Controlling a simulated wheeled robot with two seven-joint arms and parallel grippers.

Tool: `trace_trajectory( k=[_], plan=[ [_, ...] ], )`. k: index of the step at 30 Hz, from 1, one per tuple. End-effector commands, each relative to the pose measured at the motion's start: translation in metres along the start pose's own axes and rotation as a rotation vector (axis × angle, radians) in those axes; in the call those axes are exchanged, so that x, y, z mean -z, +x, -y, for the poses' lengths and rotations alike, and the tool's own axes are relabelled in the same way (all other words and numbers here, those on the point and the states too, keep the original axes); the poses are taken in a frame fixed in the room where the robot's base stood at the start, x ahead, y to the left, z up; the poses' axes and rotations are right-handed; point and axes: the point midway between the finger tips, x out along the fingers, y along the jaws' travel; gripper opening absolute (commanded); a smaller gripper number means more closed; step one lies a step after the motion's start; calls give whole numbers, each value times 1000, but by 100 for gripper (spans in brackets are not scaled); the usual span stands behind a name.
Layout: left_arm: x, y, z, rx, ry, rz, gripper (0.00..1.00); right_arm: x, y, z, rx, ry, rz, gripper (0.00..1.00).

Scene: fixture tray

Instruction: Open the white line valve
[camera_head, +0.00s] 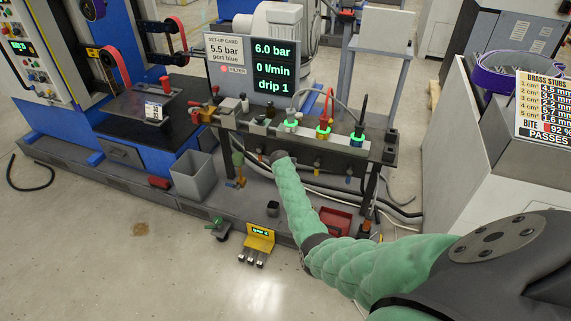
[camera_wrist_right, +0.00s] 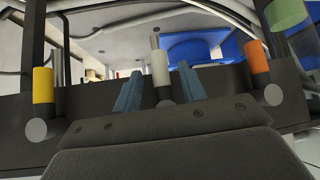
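In the right wrist view, the white valve handle (camera_wrist_right: 160,68) stands upright on the dark rail (camera_wrist_right: 222,80). A yellow handle (camera_wrist_right: 42,86) is to its left and an orange handle (camera_wrist_right: 257,58) to its right. My right gripper (camera_wrist_right: 159,71) is open; its two blue fingers stand on either side of the white handle, with a visible gap on each side. In the head view, my green-sleeved right arm (camera_head: 299,205) reaches the front of the bench's valve rail (camera_head: 335,161). The white handle is hidden there behind the gripper. My left gripper is not in view.
The screen (camera_head: 273,67) reads 6.0 bar, 0 l/min, drip 1. The card (camera_head: 225,52) reads 5.5 bar, port blue. Several green-lit fittings (camera_head: 324,133) with hoses stand on the bench. Below are a grey bin (camera_head: 193,178), a red tray (camera_head: 336,221) and black hoses.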

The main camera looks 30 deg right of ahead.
Motion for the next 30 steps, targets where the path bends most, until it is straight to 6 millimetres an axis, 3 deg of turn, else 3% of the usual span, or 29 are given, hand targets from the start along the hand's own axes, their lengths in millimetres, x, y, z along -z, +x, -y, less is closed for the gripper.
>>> trace_trajectory(
  k=[11, 22, 30],
  plan=[
    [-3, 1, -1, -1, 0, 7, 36, 0, -6, 0, 1, 1, -2, 41],
    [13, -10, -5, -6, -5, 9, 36, -1, -48, 0, 1, 2, -1, 41],
    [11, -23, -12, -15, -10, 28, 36, 0, -72, 0, 0, 1, -1, 41]
  ],
)
